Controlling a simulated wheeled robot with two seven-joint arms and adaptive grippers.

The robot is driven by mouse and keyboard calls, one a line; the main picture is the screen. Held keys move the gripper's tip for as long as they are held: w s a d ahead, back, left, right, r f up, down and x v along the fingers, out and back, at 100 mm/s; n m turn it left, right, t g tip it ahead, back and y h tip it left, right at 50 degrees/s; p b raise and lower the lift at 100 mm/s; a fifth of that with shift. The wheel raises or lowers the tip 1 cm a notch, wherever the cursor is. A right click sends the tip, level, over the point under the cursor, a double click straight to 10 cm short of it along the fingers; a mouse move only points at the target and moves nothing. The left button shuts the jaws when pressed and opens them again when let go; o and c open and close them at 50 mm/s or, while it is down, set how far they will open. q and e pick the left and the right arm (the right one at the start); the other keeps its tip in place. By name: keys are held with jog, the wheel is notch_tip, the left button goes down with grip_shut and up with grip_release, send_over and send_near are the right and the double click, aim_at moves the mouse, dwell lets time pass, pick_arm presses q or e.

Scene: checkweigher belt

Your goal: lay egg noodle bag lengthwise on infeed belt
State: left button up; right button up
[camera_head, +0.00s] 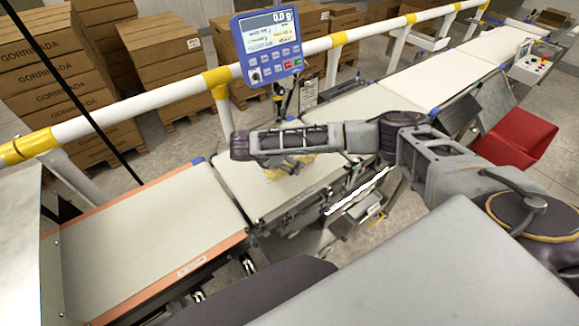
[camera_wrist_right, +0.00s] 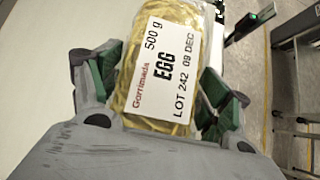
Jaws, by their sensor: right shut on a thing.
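The egg noodle bag (camera_wrist_right: 182,20) is a clear pack of yellow noodles with a white label reading EGG, 500 g. My right gripper (camera_wrist_right: 158,100) is shut on it, with green finger pads at both sides. In the head view, the right gripper (camera_head: 284,166) is over the short pale belt right of the orange-edged belt (camera_head: 150,235). The bag (camera_head: 305,164) shows there as a small yellow patch, mostly hidden by my arm. I cannot tell whether it touches the belt. My left gripper is not in view.
A blue scale display (camera_head: 267,45) reading 0.0 g stands behind the belts. A white and yellow rail (camera_head: 130,98) runs along the back, with stacked cartons (camera_head: 160,60) beyond. A red bin (camera_head: 515,138) is at right. The orange-edged belt is bare.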

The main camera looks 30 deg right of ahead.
jog(key=shift+f, duration=1.85)
jog(key=o, duration=1.4)
jog(key=shift+f, duration=0.1)
jog(key=shift+a+r, duration=0.25)
jog(key=shift+r, duration=0.1)
jog(key=v, duration=0.7)
jog(key=shift+d+r+p, duration=0.1)
jog(key=shift+p, duration=0.3)
jog(key=shift+p+v, duration=0.5)
jog(key=shift+v, duration=0.7)
jog(key=shift+p+v, duration=0.3)
jog(key=shift+v, duration=0.65)
